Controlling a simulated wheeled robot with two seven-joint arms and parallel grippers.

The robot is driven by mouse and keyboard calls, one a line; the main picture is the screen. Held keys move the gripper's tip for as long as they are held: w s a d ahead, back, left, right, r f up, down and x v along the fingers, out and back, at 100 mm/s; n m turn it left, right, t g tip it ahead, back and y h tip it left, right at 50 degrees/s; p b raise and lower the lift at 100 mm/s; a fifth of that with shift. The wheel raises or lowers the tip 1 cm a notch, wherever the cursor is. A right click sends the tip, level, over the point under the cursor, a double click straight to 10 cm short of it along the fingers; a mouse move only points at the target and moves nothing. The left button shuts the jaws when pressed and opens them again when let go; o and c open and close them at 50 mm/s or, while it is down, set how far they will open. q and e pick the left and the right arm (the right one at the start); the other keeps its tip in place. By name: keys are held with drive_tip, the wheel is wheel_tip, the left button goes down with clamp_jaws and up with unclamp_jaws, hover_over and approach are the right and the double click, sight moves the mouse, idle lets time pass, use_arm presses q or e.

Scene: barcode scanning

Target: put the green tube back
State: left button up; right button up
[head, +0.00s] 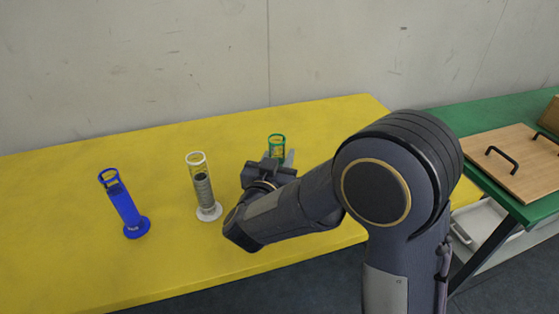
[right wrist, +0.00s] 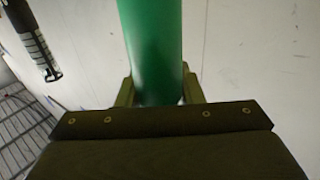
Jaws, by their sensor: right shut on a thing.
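The green tube (head: 277,141) shows its ring-shaped top above my right gripper (head: 276,160) in the head view; its lower part is hidden behind the gripper and arm. In the right wrist view the green tube (right wrist: 150,45) stands between the two fingers of my right gripper (right wrist: 158,92), which is shut on it. I cannot tell whether its base touches the table. My left gripper is in neither view.
A blue tube (head: 125,205) and a clear-and-grey tube (head: 202,188) stand on the yellow table (head: 70,260), left of my right gripper. A green table (head: 470,118) on the right holds a wooden board (head: 515,168) with black handles. The table's left part is clear.

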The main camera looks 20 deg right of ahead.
drive_tip(key=shift+f, duration=0.25)
drive_tip(key=o, duration=0.7)
drive_tip(key=shift+f, duration=0.15)
drive_tip(key=o, duration=0.5)
drive_tip(key=shift+c, duration=0.2)
drive_tip(key=shift+r, duration=0.35)
drive_tip(key=v, duration=1.2)
drive_tip(key=shift+f, duration=0.15)
drive_tip(key=shift+s, duration=0.1)
